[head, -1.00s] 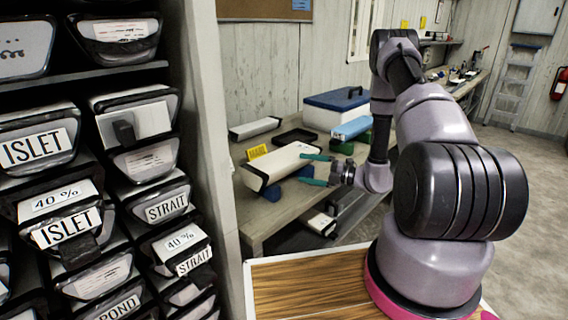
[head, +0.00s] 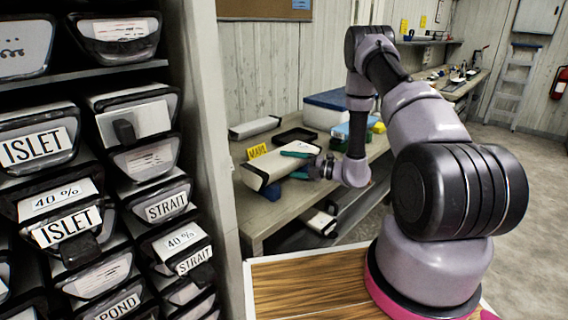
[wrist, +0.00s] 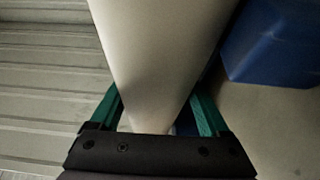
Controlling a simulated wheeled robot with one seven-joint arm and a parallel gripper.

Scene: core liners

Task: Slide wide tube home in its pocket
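A long pale tube (head: 272,165) with a dark-rimmed end lies on the bench, raised on blue supports (head: 271,192). I take it for the wide tube. My gripper (head: 297,165) is at the tube's right side with its teal fingers apart. In the wrist view, the pale tube (wrist: 160,60) runs between the open fingers (wrist: 156,112), with gaps beside it; I see no firm grip. The rack of pockets (head: 122,172) fills the left of the head view, holding several tubes labelled ISLET, STRAIT and POND. I cannot tell which pocket is meant.
A yellow card (head: 257,151) stands behind the tube. A black tray (head: 296,136), another pale tube (head: 254,128) and a blue-lidded box (head: 332,101) are farther back on the bench. A blue block (wrist: 270,40) is close right of my fingers in the wrist view.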

